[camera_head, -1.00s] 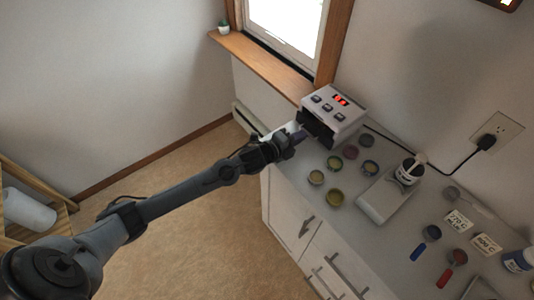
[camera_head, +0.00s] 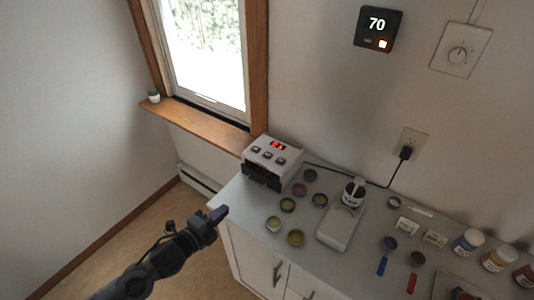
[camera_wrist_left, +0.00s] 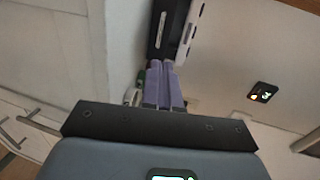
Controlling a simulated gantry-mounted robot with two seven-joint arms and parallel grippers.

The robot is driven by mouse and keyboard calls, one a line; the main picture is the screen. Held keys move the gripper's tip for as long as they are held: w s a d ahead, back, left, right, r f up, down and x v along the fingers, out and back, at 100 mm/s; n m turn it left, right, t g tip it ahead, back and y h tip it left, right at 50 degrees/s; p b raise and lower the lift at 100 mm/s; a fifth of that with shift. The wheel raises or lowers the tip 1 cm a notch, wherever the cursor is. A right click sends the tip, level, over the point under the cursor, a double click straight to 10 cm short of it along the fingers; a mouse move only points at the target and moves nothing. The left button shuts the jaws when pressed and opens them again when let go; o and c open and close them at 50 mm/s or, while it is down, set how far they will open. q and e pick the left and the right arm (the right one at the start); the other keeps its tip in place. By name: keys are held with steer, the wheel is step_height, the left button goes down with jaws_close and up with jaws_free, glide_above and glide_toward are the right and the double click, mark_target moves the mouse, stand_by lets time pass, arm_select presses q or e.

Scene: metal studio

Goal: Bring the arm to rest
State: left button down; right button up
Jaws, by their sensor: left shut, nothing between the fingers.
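My left arm comes in from the bottom left in the head view. Its left gripper (camera_head: 219,214) is shut and empty, in the air by the left front edge of the counter. In the left wrist view the two purple fingers (camera_wrist_left: 164,84) lie side by side, closed together. The white device with a red display (camera_head: 272,163) stands on the counter beyond the gripper, apart from it in the head view. My right arm is not in view.
The counter (camera_head: 245,203) holds several small round pots, a white scale (camera_head: 340,228) with a jar (camera_head: 353,192) on it, a blue scoop (camera_head: 385,255), a red scoop (camera_head: 414,270) and paint jars (camera_head: 468,242). A wooden windowsill (camera_head: 190,122) is behind. Floor left of the cabinet is free.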

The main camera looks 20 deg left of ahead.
arm_select(q)
steer(key=s+d+f+n+g+y, duration=0.1)
steer(key=s+d+f+n+g, duration=0.1)
steer(key=s+d+f+n, duration=0.3)
steer(key=s+d+f+n+g+y, duration=0.1)
steer(key=s+d+f+n+g, duration=0.2)
steer(key=s, duration=0.4)
steer(key=s+n+g+y+p, duration=0.1)
steer(key=s+n+g, duration=0.6)
steer(key=s+n, duration=0.5)
step_height(320, 180, up, 29)
steer(key=m+p, duration=0.1)
steer(key=p, duration=2.7)
steer(key=shift+s+a+f+t, duration=0.2)
steer(key=shift+s+a+t, duration=0.1)
steer(key=shift+s+a, duration=0.1)
